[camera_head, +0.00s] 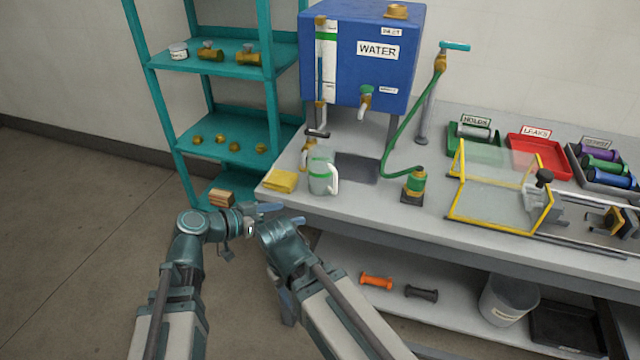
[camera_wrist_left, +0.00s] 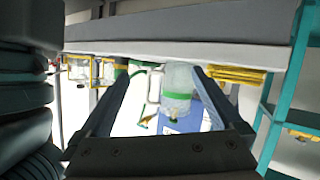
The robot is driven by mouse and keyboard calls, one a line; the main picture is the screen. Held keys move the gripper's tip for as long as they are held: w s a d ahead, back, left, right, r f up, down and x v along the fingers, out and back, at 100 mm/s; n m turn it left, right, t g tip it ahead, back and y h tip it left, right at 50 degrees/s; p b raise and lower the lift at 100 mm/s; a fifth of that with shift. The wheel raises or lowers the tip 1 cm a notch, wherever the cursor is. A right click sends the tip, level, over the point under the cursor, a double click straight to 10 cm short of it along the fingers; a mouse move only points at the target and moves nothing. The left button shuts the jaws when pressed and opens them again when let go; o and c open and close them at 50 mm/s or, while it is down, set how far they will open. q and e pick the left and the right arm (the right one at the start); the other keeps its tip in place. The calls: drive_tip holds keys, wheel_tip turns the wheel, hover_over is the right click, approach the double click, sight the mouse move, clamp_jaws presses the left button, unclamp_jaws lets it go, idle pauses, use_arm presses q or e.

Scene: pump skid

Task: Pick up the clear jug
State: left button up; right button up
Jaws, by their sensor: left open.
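The clear jug (camera_head: 321,172) stands upright near the front left edge of the bench (camera_head: 370,210). It has a green band and a white handle on its right side. My left gripper (camera_head: 290,212) is open and empty, in front of and to the left of the jug, with its fingers toward the bench. In the left wrist view, which looks upside down, the jug (camera_wrist_left: 178,88) shows beyond the fingers, in line with the gap between them. A gap to the jug appears to remain. I cannot make out a right gripper.
A yellow cloth (camera_head: 281,181) lies left of the jug. A blue water tank (camera_head: 345,60) with a tap (camera_head: 366,97) stands behind it. A green hose fitting (camera_head: 415,183) and a yellow-framed guard (camera_head: 495,195) stand to the right. A teal shelf (camera_head: 215,110) is at left.

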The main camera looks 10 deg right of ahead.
sight(311, 169)
use_arm(q)
drive_tip(key=w+r+m+t+h+b, duration=0.1)
drive_tip(key=w+r+t+h, duration=0.25)
drive_tip(key=r, duration=0.25)
drive_tip(key=shift+y, duration=0.35)
drive_tip(key=x, duration=0.8)
drive_tip(key=shift+f, duration=0.2)
drive_tip(key=shift+b+x, duration=0.4)
drive_tip(key=shift+x, duration=2.25)
drive_tip(key=shift+a+f, duration=0.1)
drive_tip(key=shift+f, duration=0.05)
drive_tip(key=c, duration=1.1)
use_arm(e)
drive_tip(key=f, duration=0.2)
drive_tip(key=shift+s+a+f, duration=0.2)
drive_tip(key=shift+s+f, duration=0.05)
drive_tip(key=shift+f, duration=0.15)
